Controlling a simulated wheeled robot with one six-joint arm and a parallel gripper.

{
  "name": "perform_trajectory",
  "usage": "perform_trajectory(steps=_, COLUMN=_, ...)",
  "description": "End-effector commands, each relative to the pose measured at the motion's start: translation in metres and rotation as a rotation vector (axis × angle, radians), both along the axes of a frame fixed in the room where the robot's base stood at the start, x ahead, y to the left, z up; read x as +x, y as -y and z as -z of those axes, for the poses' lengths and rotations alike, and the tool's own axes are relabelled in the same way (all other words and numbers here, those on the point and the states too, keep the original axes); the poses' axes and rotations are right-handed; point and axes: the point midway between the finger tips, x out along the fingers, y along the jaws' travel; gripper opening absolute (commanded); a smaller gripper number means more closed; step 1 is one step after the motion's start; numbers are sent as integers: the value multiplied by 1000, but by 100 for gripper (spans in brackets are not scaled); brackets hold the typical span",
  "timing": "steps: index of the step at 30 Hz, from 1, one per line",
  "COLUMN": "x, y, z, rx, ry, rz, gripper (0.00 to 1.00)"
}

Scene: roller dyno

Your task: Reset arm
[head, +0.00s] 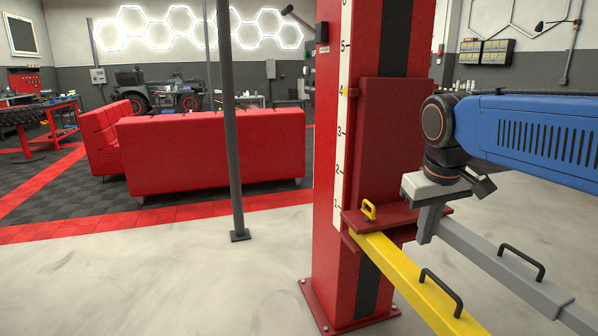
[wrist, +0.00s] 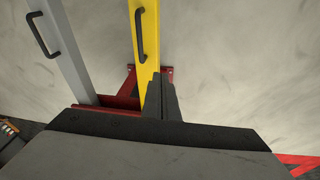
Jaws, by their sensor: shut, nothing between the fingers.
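A red lift post (head: 330,190) stands right of centre in the head view, with a numbered scale and a red carriage (head: 390,150). A yellow arm (head: 400,275) with a black handle (head: 442,291) extends from the carriage towards the lower right. A grey arm (head: 490,262) with its own black handle (head: 522,262) lies to its right. My gripper (head: 426,238) points down near the carriage, shut and empty. In the wrist view, its dark fingers (wrist: 158,85) overlap the right edge of the yellow arm (wrist: 148,45); I cannot tell whether they touch it. The grey arm (wrist: 65,55) is at the left.
A small yellow handle (head: 369,210) sits on the carriage ledge. A thin dark pole (head: 230,130) stands left of the post. Red sofas (head: 210,150) are behind it. The pale floor (head: 150,285) at the front left is clear.

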Motion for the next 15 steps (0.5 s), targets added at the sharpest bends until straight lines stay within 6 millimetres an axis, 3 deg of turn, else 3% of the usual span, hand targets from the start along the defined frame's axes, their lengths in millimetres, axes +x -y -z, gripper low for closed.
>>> perform_trajectory(steps=1, x=-17, y=5, z=9, rx=10, ry=15, rz=13, gripper=0)
perform_trajectory(steps=6, x=-62, y=14, z=44, rx=44, ry=62, rz=52, gripper=0)
perform_trajectory(steps=15, x=-132, y=24, z=112, rx=98, ry=146, rz=122, gripper=0)
